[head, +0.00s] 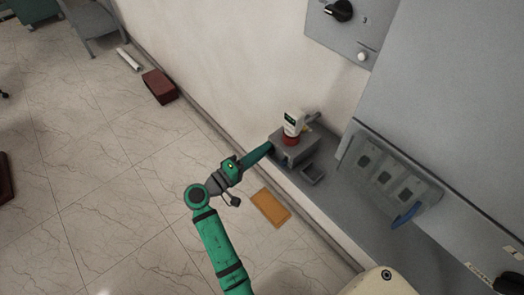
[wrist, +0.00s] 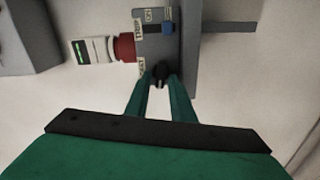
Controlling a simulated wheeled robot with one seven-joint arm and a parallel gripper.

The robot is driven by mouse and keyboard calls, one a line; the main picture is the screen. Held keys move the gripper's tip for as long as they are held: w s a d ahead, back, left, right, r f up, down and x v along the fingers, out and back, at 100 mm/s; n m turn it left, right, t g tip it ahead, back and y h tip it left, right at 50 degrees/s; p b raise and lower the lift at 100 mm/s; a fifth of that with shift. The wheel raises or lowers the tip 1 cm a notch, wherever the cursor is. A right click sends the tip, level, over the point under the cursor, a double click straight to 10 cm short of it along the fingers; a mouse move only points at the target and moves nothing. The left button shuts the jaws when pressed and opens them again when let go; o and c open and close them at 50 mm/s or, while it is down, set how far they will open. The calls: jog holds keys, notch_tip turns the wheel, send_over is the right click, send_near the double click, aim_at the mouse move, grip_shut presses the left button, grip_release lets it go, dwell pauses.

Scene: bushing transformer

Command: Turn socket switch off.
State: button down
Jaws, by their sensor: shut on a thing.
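The grey socket box (head: 297,153) is mounted low by the wall in the head view. In the wrist view the box (wrist: 187,55) has small white labels, a blue part (wrist: 168,28) and a small black switch knob (wrist: 160,70). My gripper (wrist: 160,84) has its two green fingers shut on the black knob, one on each side. In the head view my gripper (head: 268,149) reaches the box's left side, and the knob is hidden there. A red collar (wrist: 124,47) and a white device with a green display (wrist: 92,50) stick out of the box.
A grey panel with a black rotary knob (head: 338,10) hangs above. A sloped grey unit with a blue handle (head: 408,214) stands to the right. An orange plate (head: 270,208) and a dark red box (head: 159,86) lie on the floor. The tiled floor at left is mostly clear.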

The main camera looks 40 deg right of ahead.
jog(key=shift+f+n, duration=0.1)
jog(key=shift+n, duration=1)
jog(key=c, duration=1.8)
grip_release()
jog(key=a, duration=1)
jog(key=shift+s+a, duration=0.4)
jog(key=shift+s, duration=0.05)
jog(key=shift+f, duration=0.15)
